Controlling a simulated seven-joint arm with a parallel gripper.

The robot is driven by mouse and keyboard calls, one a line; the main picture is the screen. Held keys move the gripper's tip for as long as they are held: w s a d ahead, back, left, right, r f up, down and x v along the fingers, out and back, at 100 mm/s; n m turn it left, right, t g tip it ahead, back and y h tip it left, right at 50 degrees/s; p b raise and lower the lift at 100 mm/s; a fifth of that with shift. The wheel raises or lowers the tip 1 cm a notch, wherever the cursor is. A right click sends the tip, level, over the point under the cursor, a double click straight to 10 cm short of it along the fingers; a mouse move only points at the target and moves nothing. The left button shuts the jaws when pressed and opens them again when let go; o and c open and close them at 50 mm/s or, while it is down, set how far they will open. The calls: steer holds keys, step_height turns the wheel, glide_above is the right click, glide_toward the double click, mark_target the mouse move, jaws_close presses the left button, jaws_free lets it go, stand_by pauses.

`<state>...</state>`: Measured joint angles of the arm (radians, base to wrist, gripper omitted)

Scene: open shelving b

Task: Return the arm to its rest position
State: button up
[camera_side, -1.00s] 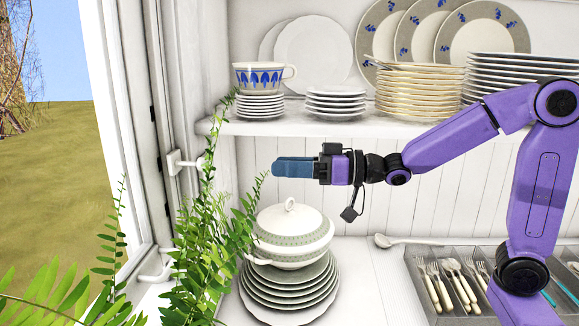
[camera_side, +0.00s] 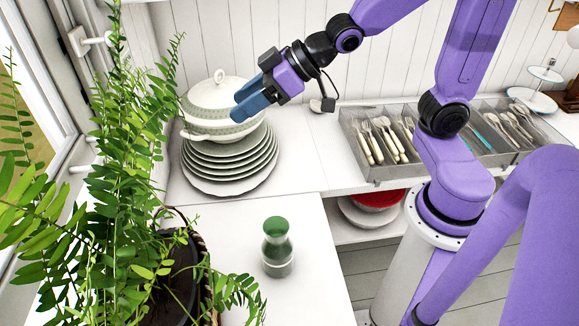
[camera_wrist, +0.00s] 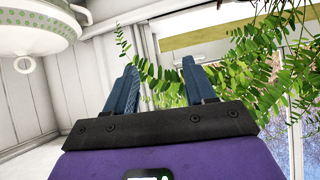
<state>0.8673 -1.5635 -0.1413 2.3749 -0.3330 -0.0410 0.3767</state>
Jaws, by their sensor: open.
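My gripper (camera_side: 250,106) is in the air in the side view, in front of the white lidded tureen and hiding part of its right side. Its two blue fingers point left and down in that view. In the wrist view the fingers (camera_wrist: 160,82) stand apart with nothing between them, so the gripper is open and empty. My purple arm reaches in from the right. I cannot tell the exact gap between the fingers and the tureen.
The white tureen (camera_side: 215,92) sits on stacked plates (camera_side: 231,168). A leafy plant (camera_side: 120,190) fills the left; its fronds also show beyond my fingers in the wrist view (camera_wrist: 262,85). A green glass bottle (camera_side: 277,249) stands on the counter. A cutlery tray (camera_side: 371,175) lies right.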

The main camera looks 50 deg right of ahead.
steer(key=s+d+f+n+g+h, duration=0.1)
steer(key=s+d+f+g+h, duration=0.1)
steer(key=s, duration=0.5)
steer(key=s+d+f+n+g+h, duration=0.2)
steer(key=s+d+f+g, duration=0.1)
steer(key=s, duration=0.4)
steer(key=s+d+f+n+g+h, duration=0.2)
steer(key=s+d+f+g, duration=0.1)
steer(key=s, duration=0.4)
steer(key=shift+d+h, duration=0.3)
steer(key=shift+d, duration=0.05)
steer(key=shift+w, duration=0.1)
stand_by(1.5)
